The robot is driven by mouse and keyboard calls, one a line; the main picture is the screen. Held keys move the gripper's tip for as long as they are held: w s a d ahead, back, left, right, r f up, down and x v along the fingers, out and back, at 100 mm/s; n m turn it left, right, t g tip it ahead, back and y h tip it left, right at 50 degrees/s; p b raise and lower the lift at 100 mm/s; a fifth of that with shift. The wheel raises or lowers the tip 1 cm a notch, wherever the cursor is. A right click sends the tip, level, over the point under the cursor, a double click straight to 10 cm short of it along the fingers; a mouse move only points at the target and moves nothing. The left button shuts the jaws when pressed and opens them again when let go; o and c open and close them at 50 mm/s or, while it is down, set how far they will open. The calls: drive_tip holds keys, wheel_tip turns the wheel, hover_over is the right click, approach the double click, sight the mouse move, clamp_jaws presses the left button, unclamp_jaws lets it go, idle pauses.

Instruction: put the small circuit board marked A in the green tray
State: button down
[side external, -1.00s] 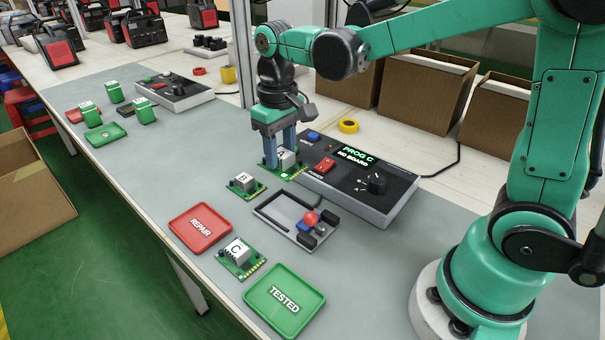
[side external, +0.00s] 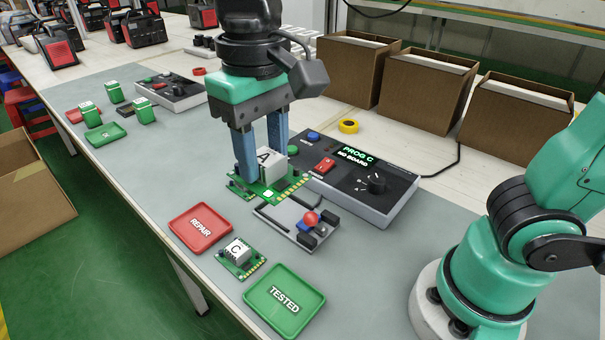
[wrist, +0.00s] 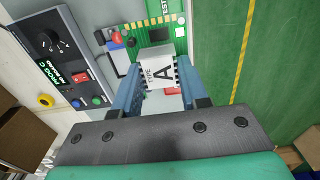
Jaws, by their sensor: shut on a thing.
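My gripper (side external: 261,166) is shut on the white block of the green circuit board marked A (side external: 293,186). In the wrist view the block with the letter A (wrist: 158,70) sits between my fingers. The green tray marked TESTED (side external: 285,302) lies empty at the near edge, to the right of and nearer the camera than the held board. In the wrist view, the held board partly hides the tray.
The board marked C (side external: 240,255) lies between the TESTED tray and the red REPAIR tray (side external: 200,228). The fixture with a red knob (side external: 300,226) and the programmer box reading PROG C, NO BOARD (side external: 355,178) stand right. Board B is hidden behind the held board.

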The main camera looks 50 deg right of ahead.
sight(281, 298)
drive_tip(key=shift+s+a, duration=0.5)
drive_tip(key=shift+s, duration=0.3)
drive_tip(key=shift+s+a+f, duration=0.2)
drive_tip(key=shift+s+f, duration=0.05)
drive_tip(key=shift+f, duration=0.05)
wheel_tip(281, 298, down, 20)
drive_tip(key=shift+r, duration=0.2)
drive_tip(key=shift+f, duration=0.1)
drive_tip(key=shift+c, duration=2.3)
unclamp_jaws()
